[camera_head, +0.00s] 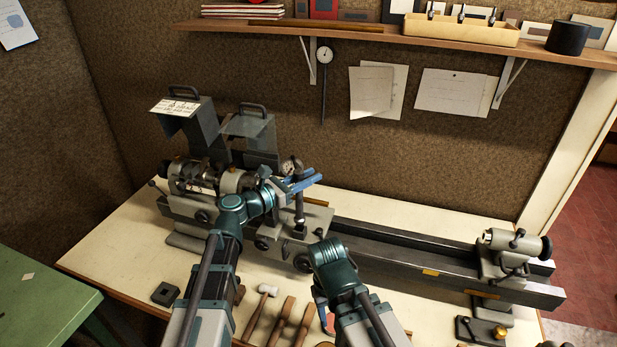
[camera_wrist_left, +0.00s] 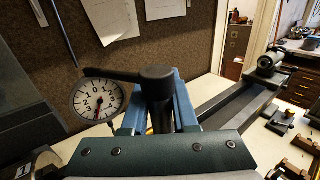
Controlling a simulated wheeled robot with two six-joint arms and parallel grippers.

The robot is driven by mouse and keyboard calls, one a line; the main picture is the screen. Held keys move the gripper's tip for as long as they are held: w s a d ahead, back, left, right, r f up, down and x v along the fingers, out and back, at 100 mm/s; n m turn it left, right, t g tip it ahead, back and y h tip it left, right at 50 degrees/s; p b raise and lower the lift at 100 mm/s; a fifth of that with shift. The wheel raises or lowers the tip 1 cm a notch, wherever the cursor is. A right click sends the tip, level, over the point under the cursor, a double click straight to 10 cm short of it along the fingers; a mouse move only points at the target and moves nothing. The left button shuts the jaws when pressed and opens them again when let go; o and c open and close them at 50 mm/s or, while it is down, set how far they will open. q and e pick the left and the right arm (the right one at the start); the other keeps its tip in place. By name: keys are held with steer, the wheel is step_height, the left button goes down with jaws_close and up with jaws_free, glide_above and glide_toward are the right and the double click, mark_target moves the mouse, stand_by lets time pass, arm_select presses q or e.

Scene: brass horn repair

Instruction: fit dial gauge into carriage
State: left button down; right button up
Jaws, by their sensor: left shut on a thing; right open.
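The dial gauge has a round white face (camera_wrist_left: 97,101) and a side rod joining a dark upright post (camera_wrist_left: 157,92). It also shows in the head view, with its dial (camera_head: 287,168) left of the post. My left gripper (camera_head: 305,181) is shut on the post, its blue fingers on either side of it below the cap. The post stands upright over the grey carriage (camera_head: 318,217) on the lathe bed. I cannot tell whether its lower end is seated. My right arm ends in front of the carriage; its gripper fingers are hidden.
The headstock (camera_head: 205,178) with raised grey covers is left of the carriage. The bed (camera_head: 400,245) runs right to the tailstock (camera_head: 508,250). A mallet (camera_head: 262,305) and other wooden-handled tools lie on the bench in front. Another gauge (camera_head: 324,56) hangs on the wall behind.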

arm_select(q)
steer(key=shift+f+b, duration=1.55)
steer(key=shift+f, duration=0.05)
steer(key=c, duration=0.6)
jaws_free()
steer(key=shift+s, duration=0.1)
steer(key=v, duration=1.3)
steer(key=shift+s+a, duration=0.2)
steer(key=shift+a, duration=0.1)
